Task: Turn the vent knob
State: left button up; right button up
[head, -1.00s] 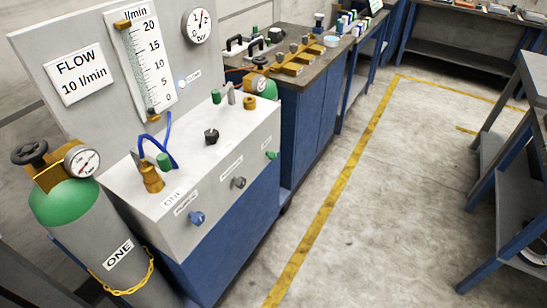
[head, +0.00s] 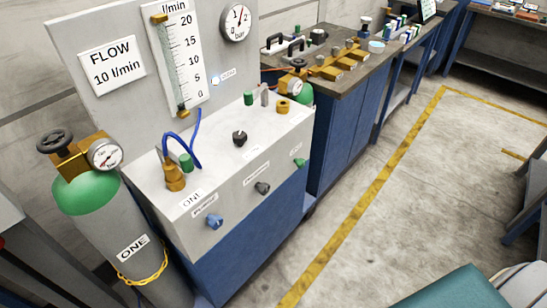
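A white panel box (head: 222,181) stands on a blue cabinet. Its front face carries a blue knob (head: 214,221), a dark grey knob (head: 262,188) and a green knob (head: 299,162), each by a small label. A black knob (head: 239,138) sits on its top. The labels are too small to read surely, so I cannot tell which knob is the vent knob. Neither of my grippers shows in the head view, and no gripper touches any knob.
A grey cylinder marked ONE (head: 136,250) with a green shoulder, gauge and chain stands left of the box. A flow board (head: 134,61) rises behind it. A bench (head: 350,72) with brass fittings lies beyond. Teal and white shapes fill the bottom right. Floor right of the cabinet is clear.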

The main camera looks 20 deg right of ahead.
aim_at(300, 162)
jog(key=i+l+u, duration=0.15)
jog(key=l+u, duration=0.3)
jog(key=l, duration=0.65)
jog(key=l+u, duration=0.5)
jog(key=l, duration=0.55)
